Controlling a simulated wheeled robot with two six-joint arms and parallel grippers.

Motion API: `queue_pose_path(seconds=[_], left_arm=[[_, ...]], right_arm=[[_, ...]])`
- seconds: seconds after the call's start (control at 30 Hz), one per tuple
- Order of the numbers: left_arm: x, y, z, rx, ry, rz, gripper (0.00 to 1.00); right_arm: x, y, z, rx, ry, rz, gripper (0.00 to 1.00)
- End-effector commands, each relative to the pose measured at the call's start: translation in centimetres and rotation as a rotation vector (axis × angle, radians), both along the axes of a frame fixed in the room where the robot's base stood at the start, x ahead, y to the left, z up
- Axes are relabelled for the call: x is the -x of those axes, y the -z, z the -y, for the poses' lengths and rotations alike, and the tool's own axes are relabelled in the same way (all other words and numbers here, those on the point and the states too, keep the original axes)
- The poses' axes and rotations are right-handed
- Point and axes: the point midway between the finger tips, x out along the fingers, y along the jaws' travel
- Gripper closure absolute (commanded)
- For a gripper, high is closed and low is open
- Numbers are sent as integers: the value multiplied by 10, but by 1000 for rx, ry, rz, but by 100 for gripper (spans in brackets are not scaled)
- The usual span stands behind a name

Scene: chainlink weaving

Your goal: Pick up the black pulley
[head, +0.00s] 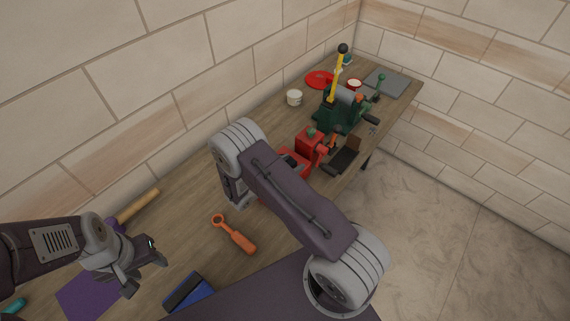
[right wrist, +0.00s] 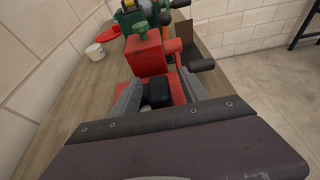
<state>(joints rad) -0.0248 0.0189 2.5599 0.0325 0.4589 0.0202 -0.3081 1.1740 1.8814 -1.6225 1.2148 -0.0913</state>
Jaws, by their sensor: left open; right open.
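A black rounded piece (right wrist: 158,93), which looks like the black pulley, sits at the red machine (right wrist: 150,55) in the right wrist view. My right gripper (right wrist: 160,92) is open, with its two grey fingers on either side of the black piece. I cannot tell whether they touch it. My left gripper (head: 146,270) is open and empty over the near left of the bench.
A green machine (head: 342,108) with a yellow lever stands further back on the wooden bench (head: 185,215). A white cup (head: 294,97) stands by the wall.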

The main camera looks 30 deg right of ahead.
Motion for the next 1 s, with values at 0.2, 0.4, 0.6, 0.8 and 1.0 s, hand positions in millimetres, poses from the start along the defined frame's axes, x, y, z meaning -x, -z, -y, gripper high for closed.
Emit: queue_pose_path(seconds=[0.2, 0.4, 0.6, 0.8, 1.0], left_arm=[[0, 1, 0, 0, 0, 0, 50], [0, 1, 0, 0, 0, 0, 50], [0, 1, 0, 0, 0, 0, 50], [0, 4, 0, 0, 0, 0, 50], [0, 14, 0, 0, 0, 0, 50]], right_arm=[[0, 1, 0, 0, -1, 0, 64], [0, 0, -1, 0, -1, 0, 100], [0, 0, -1, 1, -1, 2, 100], [-1, -7, -1, 1, -1, 3, 100], [-1, -35, -1, -1, -1, 7, 100]])
